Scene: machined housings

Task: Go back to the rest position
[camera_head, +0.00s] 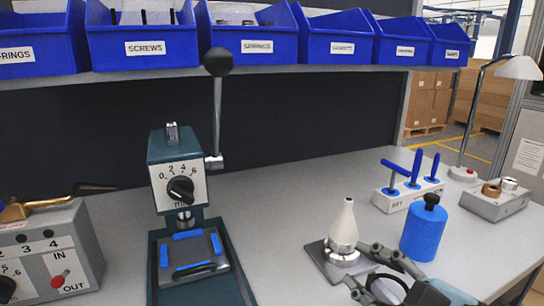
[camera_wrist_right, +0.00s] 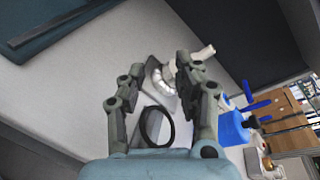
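My right gripper (camera_head: 362,268) is low at the right of the head view, just in front of a cream, cone-shaped tool on a silver base (camera_head: 343,232). In the wrist view the two fingers of this gripper (camera_wrist_right: 160,75) stand wide apart with nothing clamped between them. The cream tool (camera_wrist_right: 168,74) shows beyond the fingertips. A thin black loop (camera_wrist_right: 143,128) shows between the fingers; I cannot tell whether it is a loose ring or a cable. My left gripper is not in view.
A green press (camera_head: 178,190) with a tall lever stands at centre left, beside a grey control box (camera_head: 80,240). Blue bins (camera_head: 145,50) line the shelf. The bench between press and cream tool is clear.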

